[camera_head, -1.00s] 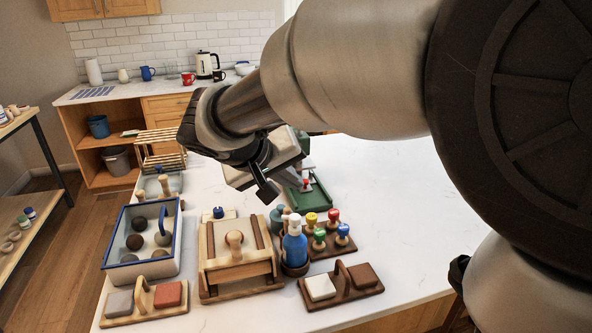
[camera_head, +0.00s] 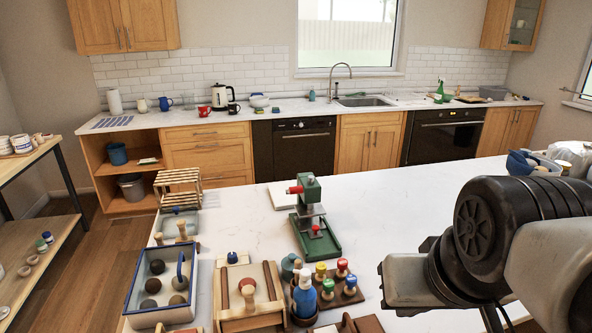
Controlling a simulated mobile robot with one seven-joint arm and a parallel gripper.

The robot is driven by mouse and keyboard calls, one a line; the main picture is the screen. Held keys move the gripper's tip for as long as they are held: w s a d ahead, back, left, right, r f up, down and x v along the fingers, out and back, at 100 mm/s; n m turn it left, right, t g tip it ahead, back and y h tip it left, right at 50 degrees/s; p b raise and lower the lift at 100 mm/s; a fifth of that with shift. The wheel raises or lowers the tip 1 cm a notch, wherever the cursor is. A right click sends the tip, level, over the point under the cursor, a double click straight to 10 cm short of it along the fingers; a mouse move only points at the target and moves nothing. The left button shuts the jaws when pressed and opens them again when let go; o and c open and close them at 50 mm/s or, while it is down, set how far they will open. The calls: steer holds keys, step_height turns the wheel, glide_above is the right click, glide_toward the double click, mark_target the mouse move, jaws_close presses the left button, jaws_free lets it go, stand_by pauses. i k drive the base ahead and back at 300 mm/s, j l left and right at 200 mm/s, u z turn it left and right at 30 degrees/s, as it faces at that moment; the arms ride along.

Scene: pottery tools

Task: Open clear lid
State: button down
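A blue-rimmed pale bin (camera_head: 135,290) stands at the left of the white counter. It holds several round dark and grey lumps, and a blue arched handle (camera_head: 180,266) rises at its right side. A clear lid there is not plain to see. Behind the bin is a small pale tray (camera_head: 192,217) with a wooden knob, possibly glass-topped. I cannot tell which one bears the clear lid. My gripper (camera_head: 405,282) is at the right, over the counter and well away from both. Its fingertips are not clearly visible.
A wooden box with a knob (camera_head: 248,322), a blue bottle (camera_head: 304,296) and coloured stamps (camera_head: 328,286) stand near the front. A green press (camera_head: 312,230) is mid-counter, and a slatted wooden rack (camera_head: 178,188) is at the back left. The counter right of the press is mostly clear.

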mark_target(181, 258)
steer(key=u, duration=1.45)
